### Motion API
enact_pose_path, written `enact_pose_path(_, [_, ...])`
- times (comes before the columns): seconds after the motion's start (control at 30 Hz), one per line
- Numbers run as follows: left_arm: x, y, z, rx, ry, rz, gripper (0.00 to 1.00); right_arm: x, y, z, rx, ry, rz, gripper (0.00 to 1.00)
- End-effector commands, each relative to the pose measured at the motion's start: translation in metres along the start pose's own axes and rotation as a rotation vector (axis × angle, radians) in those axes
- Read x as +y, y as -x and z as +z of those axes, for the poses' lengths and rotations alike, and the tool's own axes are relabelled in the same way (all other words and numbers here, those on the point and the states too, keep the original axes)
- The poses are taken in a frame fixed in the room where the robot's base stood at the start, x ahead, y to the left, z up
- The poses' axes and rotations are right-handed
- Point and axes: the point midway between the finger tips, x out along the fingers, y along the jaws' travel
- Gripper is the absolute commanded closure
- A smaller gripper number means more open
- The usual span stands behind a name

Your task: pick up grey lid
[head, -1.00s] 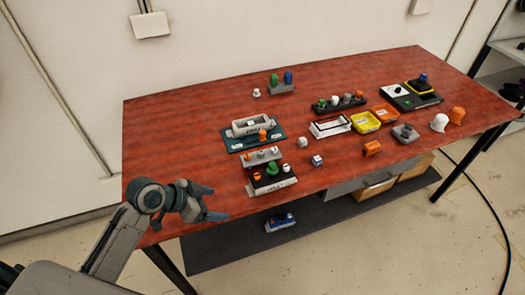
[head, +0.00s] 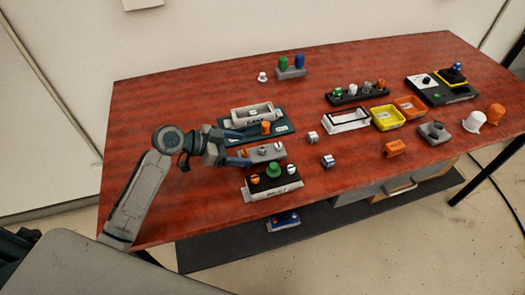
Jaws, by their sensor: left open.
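My left gripper (head: 238,150) is open and empty, its fingers pointing right at the left end of a low grey strip (head: 274,155) that bears small orange and white pieces. I cannot tell whether the fingers touch the strip. Just behind is a pale grey rectangular piece (head: 240,120) on a dark teal base (head: 285,128), with an orange knob (head: 266,128) in front of it. Several pieces are grey, and I cannot tell for sure which one is the grey lid. My right gripper is not in view.
A black-and-white block (head: 290,190) with green, orange and white knobs stands at the front edge. Two small cubes (head: 327,161) lie to the right. Yellow (head: 387,127) and orange trays stand farther right. The red table (head: 170,95) is clear at back left.

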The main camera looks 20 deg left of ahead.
Motion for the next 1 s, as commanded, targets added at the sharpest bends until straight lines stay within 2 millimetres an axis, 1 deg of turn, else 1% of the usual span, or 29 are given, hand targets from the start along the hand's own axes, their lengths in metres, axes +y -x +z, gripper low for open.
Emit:
enact_pose_path(0.1, [0.000, -0.008, -0.001, 0.000, 0.000, 0.001, 0.21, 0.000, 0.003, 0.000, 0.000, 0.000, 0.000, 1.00])
enact_pose_path(0.23, [0.001, -0.013, -0.001, 0.000, 0.001, 0.001, 0.21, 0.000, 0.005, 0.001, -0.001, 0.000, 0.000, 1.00])
enact_pose_path(0.33, [0.002, -0.020, -0.003, 0.001, 0.002, 0.001, 0.21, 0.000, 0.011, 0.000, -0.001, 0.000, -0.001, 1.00])
enact_pose_path(0.5, [0.007, -0.041, -0.004, 0.002, 0.004, 0.002, 0.21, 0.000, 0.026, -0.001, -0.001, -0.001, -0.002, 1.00])
enact_pose_path(0.6, [0.006, -0.054, -0.002, 0.001, 0.003, 0.001, 0.21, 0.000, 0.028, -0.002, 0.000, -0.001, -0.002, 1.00])
enact_pose_path(0.7, [0.006, -0.061, 0.000, -0.001, 0.002, 0.001, 0.21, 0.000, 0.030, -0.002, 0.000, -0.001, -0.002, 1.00])
enact_pose_path(0.97, [0.006, -0.063, 0.001, -0.002, -0.001, 0.000, 0.21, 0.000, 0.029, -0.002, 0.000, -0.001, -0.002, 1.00])
enact_pose_path(1.0, [0.006, -0.063, 0.001, -0.002, -0.001, 0.000, 0.29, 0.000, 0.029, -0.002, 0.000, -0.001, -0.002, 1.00])
